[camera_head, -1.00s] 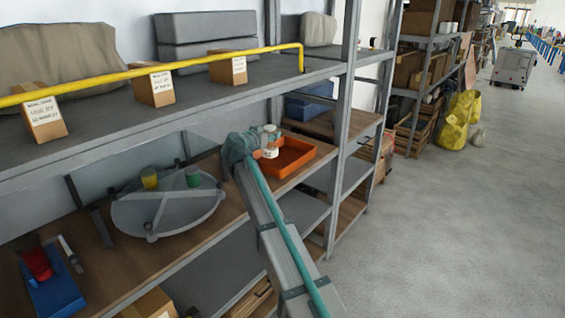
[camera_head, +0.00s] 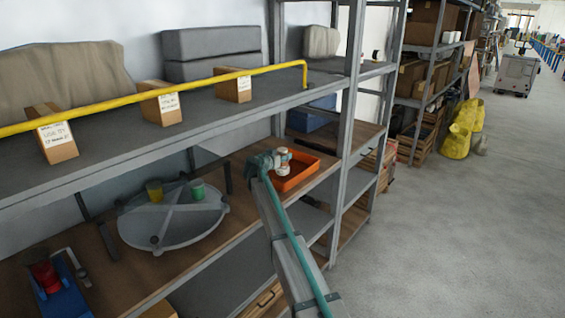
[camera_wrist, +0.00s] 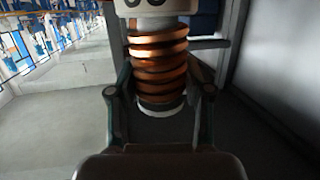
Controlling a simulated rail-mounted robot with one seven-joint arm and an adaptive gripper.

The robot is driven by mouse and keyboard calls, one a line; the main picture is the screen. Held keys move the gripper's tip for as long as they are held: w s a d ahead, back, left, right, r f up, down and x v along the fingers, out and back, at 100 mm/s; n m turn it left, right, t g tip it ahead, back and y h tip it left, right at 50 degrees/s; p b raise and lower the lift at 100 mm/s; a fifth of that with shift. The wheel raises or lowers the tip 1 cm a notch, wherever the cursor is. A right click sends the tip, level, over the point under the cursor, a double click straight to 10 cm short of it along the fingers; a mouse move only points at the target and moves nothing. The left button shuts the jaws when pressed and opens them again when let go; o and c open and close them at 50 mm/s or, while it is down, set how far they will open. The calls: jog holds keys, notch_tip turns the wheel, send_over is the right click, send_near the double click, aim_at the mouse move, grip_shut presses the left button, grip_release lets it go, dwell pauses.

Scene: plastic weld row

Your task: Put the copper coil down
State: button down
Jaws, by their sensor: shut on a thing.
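The copper coil (camera_wrist: 158,70) fills the middle of the wrist view, upright, with several copper turns around a core and pale ends. The fingers of my gripper (camera_wrist: 160,100) stand on both sides of it, shut on it. In the head view my gripper (camera_head: 272,162) is at the front left of an orange tray on the wooden shelf. The coil's pale end (camera_head: 283,155) shows there; most of the coil is hidden. I cannot tell whether the coil touches the tray or the shelf.
The orange tray (camera_head: 297,176) sits on the wooden shelf. A round grey turntable (camera_head: 170,235) with a yellow and a green cup stands left. A blue device (camera_head: 62,290) is farther left. The upper shelf (camera_head: 200,113) with a yellow rail (camera_head: 200,85) and boxes hangs above.

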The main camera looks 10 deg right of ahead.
aim_at(282, 163)
jog(key=shift+w+f, duration=0.3)
jog(key=shift+w+d+f+p, duration=0.1)
jog(key=shift+f+p, duration=0.35)
jog(key=shift+f, duration=1.25)
jog(key=shift+c, duration=2.4)
grip_release()
jog(key=shift+f, duration=0.1)
jog(key=b+v, duration=0.3)
jog(key=v, duration=0.9)
